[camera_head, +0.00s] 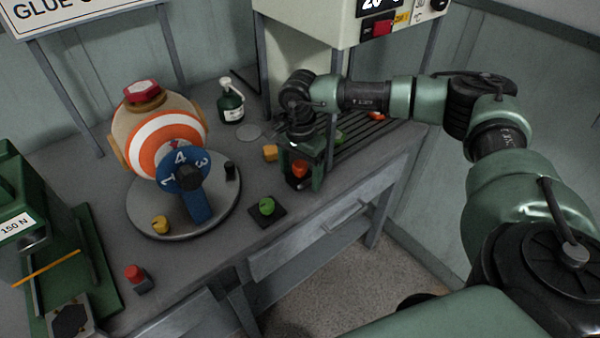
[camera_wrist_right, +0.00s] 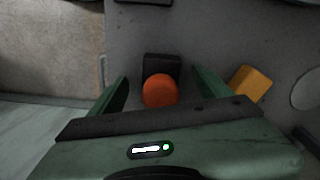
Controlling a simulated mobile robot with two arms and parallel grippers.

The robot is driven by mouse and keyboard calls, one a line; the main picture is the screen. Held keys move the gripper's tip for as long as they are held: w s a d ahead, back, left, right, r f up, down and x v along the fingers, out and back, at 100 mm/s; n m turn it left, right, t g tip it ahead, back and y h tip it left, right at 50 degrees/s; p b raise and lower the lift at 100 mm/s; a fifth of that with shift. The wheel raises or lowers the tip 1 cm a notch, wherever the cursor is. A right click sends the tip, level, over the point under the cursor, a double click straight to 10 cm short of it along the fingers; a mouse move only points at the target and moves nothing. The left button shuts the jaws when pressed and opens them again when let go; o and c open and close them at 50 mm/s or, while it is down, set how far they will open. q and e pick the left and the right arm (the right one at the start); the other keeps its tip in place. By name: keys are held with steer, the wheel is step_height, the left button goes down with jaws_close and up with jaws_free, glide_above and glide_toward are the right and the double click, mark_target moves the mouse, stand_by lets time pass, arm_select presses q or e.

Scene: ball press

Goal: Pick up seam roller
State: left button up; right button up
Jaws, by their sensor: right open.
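An orange, round-topped piece with a black block behind it, perhaps the seam roller, is on the grey bench near its front edge. In the wrist view the orange top (camera_wrist_right: 160,91) and the black block (camera_wrist_right: 162,62) lie between the fingers of my right gripper (camera_wrist_right: 162,84). In the head view my right gripper (camera_head: 302,182) points down over the bench, and the orange top (camera_head: 299,168) shows between its fingers. The gripper is open, with a gap visible on each side of the piece. My left gripper is in neither view.
A yellow piece (camera_head: 270,152) lies close left of the gripper. A green piece (camera_head: 267,206) sits on a black pad nearer the edge. A round turntable (camera_head: 220,210) bears a striped ball. A slatted rack (camera_head: 365,135) lies right. A green bottle (camera_head: 231,104) stands behind.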

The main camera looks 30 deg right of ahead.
mark_target(300, 163)
jaws_close()
steer(key=shift+r, duration=0.1)
step_height(300, 163, up, 20)
steer(key=b, duration=0.1)
stand_by(0.5)
